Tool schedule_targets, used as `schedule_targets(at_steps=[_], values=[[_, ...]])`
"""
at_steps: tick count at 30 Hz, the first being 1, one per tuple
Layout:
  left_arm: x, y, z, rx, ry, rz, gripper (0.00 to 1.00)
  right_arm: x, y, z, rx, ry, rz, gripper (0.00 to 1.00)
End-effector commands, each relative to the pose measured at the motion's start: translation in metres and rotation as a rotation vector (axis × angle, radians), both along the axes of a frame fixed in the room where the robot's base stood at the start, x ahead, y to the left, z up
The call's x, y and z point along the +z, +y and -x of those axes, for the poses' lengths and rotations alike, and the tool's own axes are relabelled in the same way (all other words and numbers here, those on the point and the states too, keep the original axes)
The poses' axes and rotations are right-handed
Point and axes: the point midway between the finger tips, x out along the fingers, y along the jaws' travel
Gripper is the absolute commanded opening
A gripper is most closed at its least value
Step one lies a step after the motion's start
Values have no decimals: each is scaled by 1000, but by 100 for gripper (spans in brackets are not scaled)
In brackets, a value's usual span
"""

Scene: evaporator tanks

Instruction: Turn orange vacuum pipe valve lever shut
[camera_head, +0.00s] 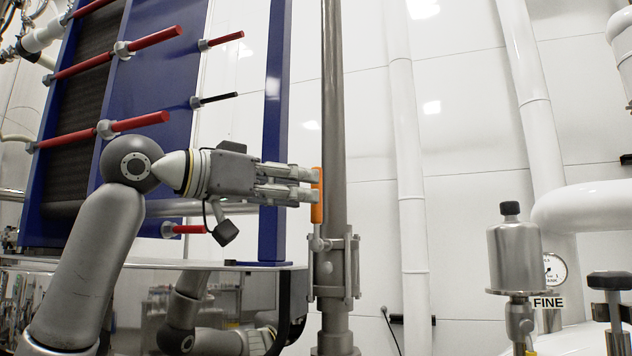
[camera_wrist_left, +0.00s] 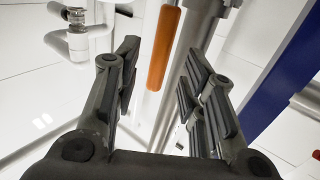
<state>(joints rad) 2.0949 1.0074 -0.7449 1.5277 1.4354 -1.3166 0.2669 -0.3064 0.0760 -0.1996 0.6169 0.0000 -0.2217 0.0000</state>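The orange valve lever (camera_head: 317,195) stands upright beside the grey vertical pipe (camera_head: 334,100), just above the metal valve body (camera_head: 337,268). My left gripper (camera_head: 311,185) comes in from the left, level with the lever's upper half, with its fingertips at the lever. In the left wrist view the gripper (camera_wrist_left: 160,85) is open. The orange lever (camera_wrist_left: 164,48) shows between its two spread fingers, with a visible gap on each side. I cannot tell whether anything touches the lever. The pipe (camera_wrist_left: 200,35) lies behind the right finger. My right gripper is not in view.
A blue frame (camera_head: 272,130) with red rods (camera_head: 140,122) stands behind my left arm. A shiny metal surface (camera_head: 240,265) lies below it and mirrors an arm. White pipes (camera_head: 408,150) and a metal canister (camera_head: 515,258) stand to the right.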

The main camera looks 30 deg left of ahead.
Motion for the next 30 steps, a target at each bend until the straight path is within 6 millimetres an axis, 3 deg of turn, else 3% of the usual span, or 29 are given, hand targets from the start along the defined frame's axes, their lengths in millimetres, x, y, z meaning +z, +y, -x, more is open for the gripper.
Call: schedule_targets(at_steps=[7,18,27,30], values=[[1,-12,-32,1,2,-2,38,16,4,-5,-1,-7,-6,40],[0,-14,-38,1,-1,-1,38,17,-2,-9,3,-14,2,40],[0,-14,-38,1,-1,-1,2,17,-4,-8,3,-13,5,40],[0,-14,-38,1,-1,-1,0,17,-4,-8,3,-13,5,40]])
